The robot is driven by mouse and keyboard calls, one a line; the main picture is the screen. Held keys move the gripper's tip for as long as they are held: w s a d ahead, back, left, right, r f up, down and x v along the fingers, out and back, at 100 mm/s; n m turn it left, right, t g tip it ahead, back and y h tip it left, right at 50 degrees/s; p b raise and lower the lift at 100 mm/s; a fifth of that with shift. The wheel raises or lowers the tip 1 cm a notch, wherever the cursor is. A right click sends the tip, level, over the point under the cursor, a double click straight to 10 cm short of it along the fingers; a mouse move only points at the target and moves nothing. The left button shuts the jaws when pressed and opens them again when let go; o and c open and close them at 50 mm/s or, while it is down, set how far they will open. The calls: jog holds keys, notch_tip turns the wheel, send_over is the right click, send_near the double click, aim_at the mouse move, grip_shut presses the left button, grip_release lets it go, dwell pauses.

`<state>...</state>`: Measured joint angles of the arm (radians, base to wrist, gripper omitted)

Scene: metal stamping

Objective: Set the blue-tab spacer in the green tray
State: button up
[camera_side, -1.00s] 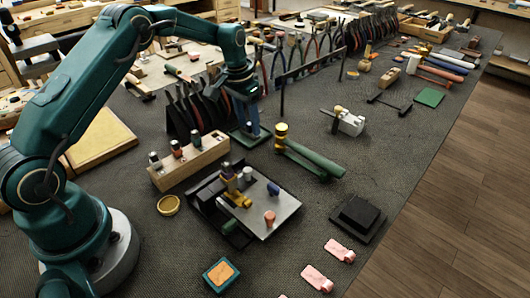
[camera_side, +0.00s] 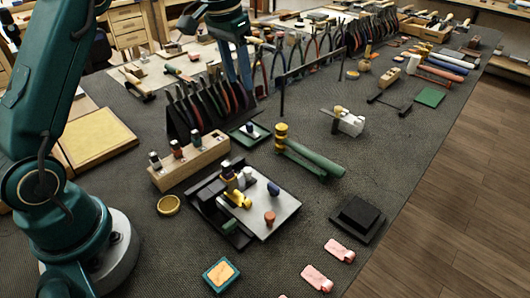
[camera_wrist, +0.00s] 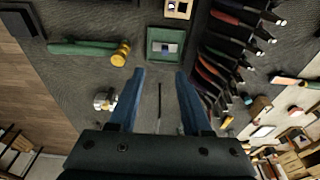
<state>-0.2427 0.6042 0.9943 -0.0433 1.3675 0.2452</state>
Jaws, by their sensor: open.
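The green tray (camera_side: 236,139) lies on the dark mat, between the wooden peg block and the green-handled mallet. It also shows in the wrist view (camera_wrist: 152,37). The blue-tab spacer (camera_side: 253,132), a small pale and blue piece, sits inside the tray. It also shows in the wrist view (camera_wrist: 168,48), within the tray's rim. My gripper (camera_wrist: 160,72) is open and empty, its two blue fingers apart. In the side view my gripper (camera_side: 240,84) is raised well above the mat, behind the tray and apart from the spacer.
A rack of pliers (camera_side: 196,108) stands close behind the tray. The wooden block (camera_side: 190,161) holds several pegs. The green mallet (camera_side: 310,158) lies to the right. A metal plate (camera_side: 268,219) with small pieces is in front. Open mat lies right of the mallet.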

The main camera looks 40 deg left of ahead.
jog(key=s+d+r+t, duration=0.1)
jog(key=s+d+r, duration=0.15)
jog(key=s, duration=0.35)
jog(key=s+d+r+t, duration=0.1)
jog(key=s+d+r, duration=0.15)
jog(key=s, duration=0.25)
jog(key=s+d+f+t, duration=0.1)
jog(key=s+d+f, duration=0.2)
jog(key=s, duration=0.8)
notch_tip(320, 180, down, 2)
jog(key=shift+d+f+t, duration=0.1)
jog(key=shift+d+t, duration=0.1)
jog(key=shift+t, duration=0.1)
